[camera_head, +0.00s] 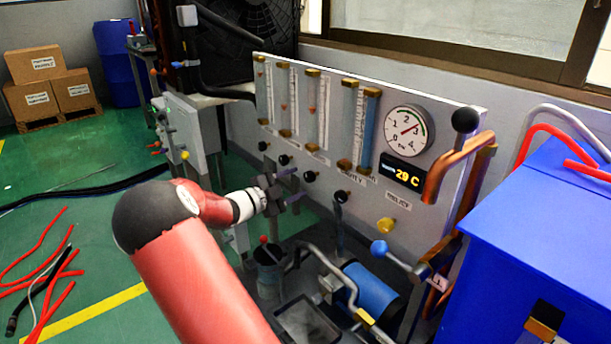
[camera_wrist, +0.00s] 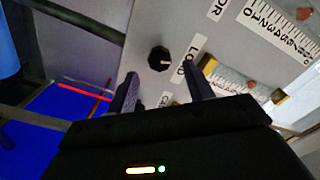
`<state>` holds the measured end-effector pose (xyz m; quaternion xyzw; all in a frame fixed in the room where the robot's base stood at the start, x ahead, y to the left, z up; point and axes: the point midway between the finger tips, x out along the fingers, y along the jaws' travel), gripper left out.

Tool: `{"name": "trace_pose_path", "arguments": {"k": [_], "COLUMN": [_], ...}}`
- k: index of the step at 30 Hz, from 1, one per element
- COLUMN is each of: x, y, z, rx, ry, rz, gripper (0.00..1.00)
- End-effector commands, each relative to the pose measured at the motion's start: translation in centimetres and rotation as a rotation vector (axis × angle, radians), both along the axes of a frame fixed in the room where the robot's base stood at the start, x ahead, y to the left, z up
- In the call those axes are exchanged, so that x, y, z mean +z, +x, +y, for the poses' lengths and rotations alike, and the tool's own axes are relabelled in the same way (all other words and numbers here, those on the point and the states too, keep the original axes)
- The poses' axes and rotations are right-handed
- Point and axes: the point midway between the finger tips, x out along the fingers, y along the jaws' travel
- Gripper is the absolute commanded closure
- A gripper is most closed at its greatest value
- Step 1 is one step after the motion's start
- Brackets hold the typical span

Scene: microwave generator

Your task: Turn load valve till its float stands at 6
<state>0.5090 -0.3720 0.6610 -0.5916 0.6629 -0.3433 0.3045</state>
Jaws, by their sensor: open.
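The load valve (camera_wrist: 160,58) is a small round black knob on the grey panel, in the wrist view beside a label reading LOAD (camera_wrist: 183,68). A glass tube (camera_wrist: 240,83) with a brass end and a reddish float lies past this label; its float reading is too small to tell. My gripper (camera_wrist: 161,72) is open, its two dark fingers pointing towards the knob, one either side of it in the picture. No contact is visible. In the head view my gripper (camera_head: 289,188) is left of the lower black knobs (camera_head: 310,176); the labels there are too small to read.
Several glass tubes with floats (camera_head: 312,108) line the panel (camera_head: 440,110). A round gauge (camera_head: 408,130) and a display reading 29 C (camera_head: 402,178) are at right.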

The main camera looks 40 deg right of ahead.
Motion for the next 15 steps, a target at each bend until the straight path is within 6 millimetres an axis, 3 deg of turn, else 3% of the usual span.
{"name": "trace_pose_path", "arguments": {"k": [6,15], "x": [0.0,0.0], "y": [-0.5,-0.6], "z": [-3.7,-5.7], "rx": [0.000,0.004], "ry": [0.000,0.002], "rz": [0.002,0.001], "gripper": [0.48,0.48]}}
